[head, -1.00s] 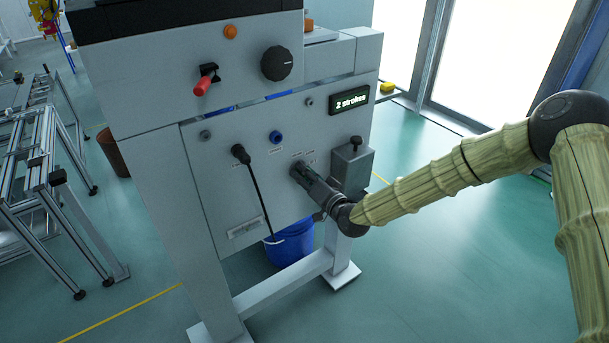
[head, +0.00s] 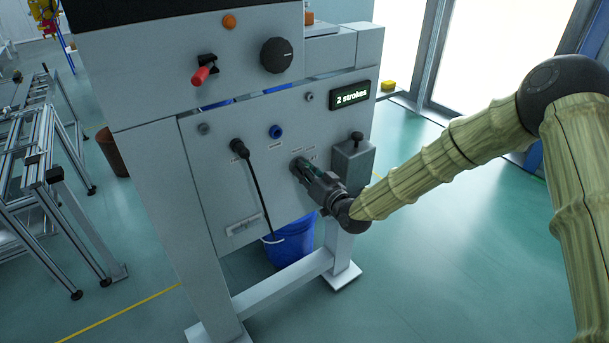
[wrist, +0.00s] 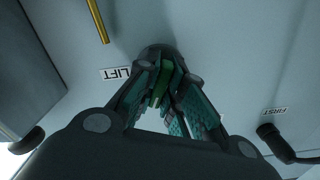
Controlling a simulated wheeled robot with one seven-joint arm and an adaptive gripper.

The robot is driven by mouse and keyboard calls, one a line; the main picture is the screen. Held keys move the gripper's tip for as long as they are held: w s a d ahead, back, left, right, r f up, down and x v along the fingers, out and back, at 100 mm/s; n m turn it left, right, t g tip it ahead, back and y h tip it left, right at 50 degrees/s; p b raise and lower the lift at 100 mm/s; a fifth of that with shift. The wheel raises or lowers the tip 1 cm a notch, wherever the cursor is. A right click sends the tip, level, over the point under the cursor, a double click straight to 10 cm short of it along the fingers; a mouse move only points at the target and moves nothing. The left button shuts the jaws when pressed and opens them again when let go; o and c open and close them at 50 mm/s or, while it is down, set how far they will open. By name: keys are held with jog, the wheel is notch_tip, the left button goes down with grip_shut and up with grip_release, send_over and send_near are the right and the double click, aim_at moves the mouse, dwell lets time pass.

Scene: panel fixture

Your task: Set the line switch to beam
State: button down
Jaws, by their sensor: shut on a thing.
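The line switch (head: 297,164) is a dark round knob low on the grey panel (head: 215,175), right of the black cable. My gripper (head: 306,174) reaches it from the front right, fingers pointing into the panel. In the wrist view my gripper (wrist: 165,85) is shut on the switch, its teal pads on either side of a green grip part. The dark round base of the switch (wrist: 157,52) shows behind the fingertips. A "LIFT" label (wrist: 121,75) is beside it. The fingers hide most of the switch, and I cannot read which position it points to.
A black cable (head: 258,190) hangs from a plug left of my gripper. A box with a black knob (head: 353,158) juts out close on the right. A display (head: 350,95) reads "2 strokes". A red-handled lever (head: 203,73) and black dial (head: 277,56) are above. A blue bucket (head: 290,245) stands below.

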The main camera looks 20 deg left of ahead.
jog(key=shift+n+b, duration=1.05)
jog(key=shift+n, duration=1.15)
jog(key=c, duration=1.5)
grip_release()
jog(key=v, duration=1.2)
